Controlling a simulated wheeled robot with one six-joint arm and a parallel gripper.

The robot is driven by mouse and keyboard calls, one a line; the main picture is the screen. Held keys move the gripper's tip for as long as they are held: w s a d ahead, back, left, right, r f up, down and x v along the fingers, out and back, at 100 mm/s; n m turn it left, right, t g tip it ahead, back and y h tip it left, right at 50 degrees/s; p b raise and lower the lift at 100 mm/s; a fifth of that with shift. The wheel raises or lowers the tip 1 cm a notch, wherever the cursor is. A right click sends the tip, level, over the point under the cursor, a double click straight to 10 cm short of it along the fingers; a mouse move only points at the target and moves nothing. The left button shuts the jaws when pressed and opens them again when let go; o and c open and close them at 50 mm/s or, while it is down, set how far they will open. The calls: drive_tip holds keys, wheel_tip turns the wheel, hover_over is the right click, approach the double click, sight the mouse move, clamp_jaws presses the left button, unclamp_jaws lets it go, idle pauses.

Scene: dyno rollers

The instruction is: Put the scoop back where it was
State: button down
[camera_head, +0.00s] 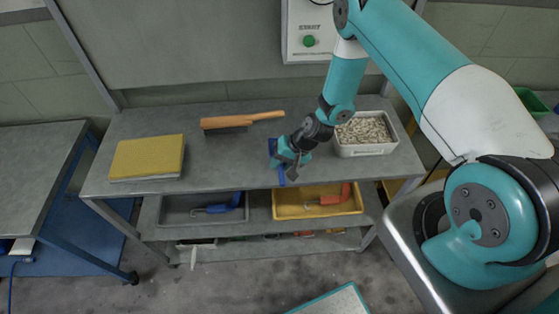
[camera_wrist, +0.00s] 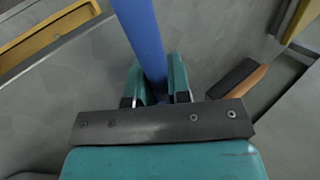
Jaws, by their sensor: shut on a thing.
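My gripper (camera_head: 287,160) is over the right-middle of the grey bench, left of the tub of pale granules (camera_head: 368,149). It is shut on a blue bar, the scoop's handle by its look, which shows beside the jaws as the blue scoop (camera_head: 273,148). In the wrist view the blue scoop (camera_wrist: 143,38) runs up between the two teal fingers of my gripper (camera_wrist: 157,92). The scoop's bowl is hidden or out of frame. I cannot tell whether the scoop touches the bench.
A wooden-handled brush (camera_head: 245,120) lies behind and left of my gripper. A yellow pad (camera_head: 148,157) lies at the bench's left. Below the bench's front edge are a grey bin (camera_head: 175,213) and a yellow bin (camera_head: 290,207). Bare bench lies between pad and gripper.

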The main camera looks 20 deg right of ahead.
drive_tip(key=shift+f, duration=0.1)
drive_tip(key=shift+f, duration=0.15)
drive_tip(key=c, duration=1.1)
unclamp_jaws()
drive_tip(key=shift+o, duration=0.2)
drive_tip(key=shift+r, duration=0.35)
drive_tip(key=b+v, duration=0.3)
drive_tip(key=v, duration=0.8)
drive_tip(key=s+a+r+n+g, duration=0.1)
drive_tip(key=a+r+n, duration=0.1)
drive_tip(key=r, duration=0.4)
drive_tip(key=s+a+r+n, duration=0.1)
drive_tip(key=a+r, duration=0.2)
drive_tip(key=r, duration=0.3)
drive_tip(key=s+a+r+n+h, duration=0.1)
drive_tip(key=s+a+r+n, duration=0.2)
drive_tip(key=s+r, duration=0.6)
drive_tip(key=s+a+r+n+g+h, duration=0.1)
drive_tip(key=s+a+r+n, duration=0.2)
drive_tip(key=s+r, duration=0.6)
drive_tip(key=s+n, duration=0.2)
drive_tip(key=shift+n, duration=0.3)
